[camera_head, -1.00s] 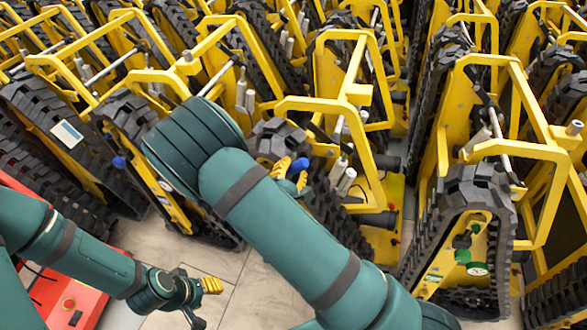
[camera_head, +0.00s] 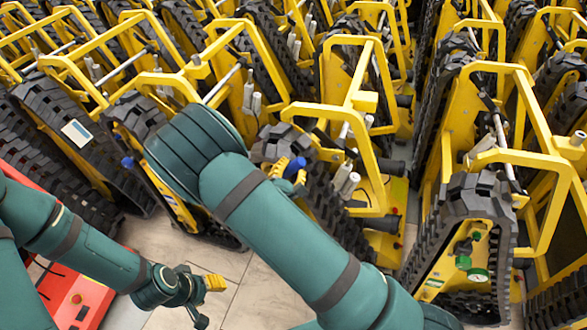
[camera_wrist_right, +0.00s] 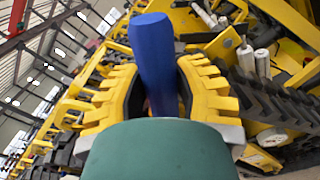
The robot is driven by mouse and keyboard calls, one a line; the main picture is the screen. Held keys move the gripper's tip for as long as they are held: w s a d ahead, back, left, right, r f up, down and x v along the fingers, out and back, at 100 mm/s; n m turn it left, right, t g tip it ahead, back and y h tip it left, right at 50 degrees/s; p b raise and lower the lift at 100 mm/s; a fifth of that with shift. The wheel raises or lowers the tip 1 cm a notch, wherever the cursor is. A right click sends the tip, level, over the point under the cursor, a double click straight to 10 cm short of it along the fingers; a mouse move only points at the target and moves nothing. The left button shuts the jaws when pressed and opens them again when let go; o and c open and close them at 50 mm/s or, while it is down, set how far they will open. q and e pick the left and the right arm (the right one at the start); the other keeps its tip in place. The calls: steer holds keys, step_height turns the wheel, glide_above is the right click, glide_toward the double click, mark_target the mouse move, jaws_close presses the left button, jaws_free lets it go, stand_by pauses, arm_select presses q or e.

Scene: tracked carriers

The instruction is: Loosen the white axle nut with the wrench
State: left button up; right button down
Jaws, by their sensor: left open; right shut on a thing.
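My right gripper (camera_head: 284,168) is mostly hidden behind my right forearm in the head view. It is shut on a blue handle (camera_head: 295,167), which I take to be the wrench's. In the right wrist view the blue handle (camera_wrist_right: 154,55) stands up between the yellow fingers of the right gripper (camera_wrist_right: 158,95). The wrench's working end is not visible. My left gripper (camera_head: 208,292) is open and empty, low in the head view above the floor. I cannot pick out the white axle nut in either view.
Yellow-framed tracked carriers (camera_head: 500,155) stand close together all around. A blue knob-like part (camera_head: 127,162) is on a carrier at left. A red machine surface (camera_head: 75,300) is at lower left. Bare tiled floor (camera_head: 220,268) shows between the arms.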

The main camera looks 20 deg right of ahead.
steer(key=shift+w+a+r, duration=0.1)
steer(key=shift+a+r, duration=0.05)
steer(key=shift+w+a+r+n+p, duration=0.3)
steer(key=shift+w+a+n+p, duration=0.1)
steer(key=shift+a+n+p, duration=0.2)
steer(key=shift+r, duration=0.1)
steer(key=shift+w+a+r+n+p, duration=0.2)
steer(key=shift+w+a+n+p, duration=0.1)
steer(key=shift+n+p, duration=0.15)
steer(key=shift+w+a, duration=0.15)
stand_by(0.3)
steer(key=shift+w+a+r+n+p, duration=0.3)
steer(key=shift+w+a+n+p, duration=0.15)
steer(key=shift+a+n+p, duration=0.2)
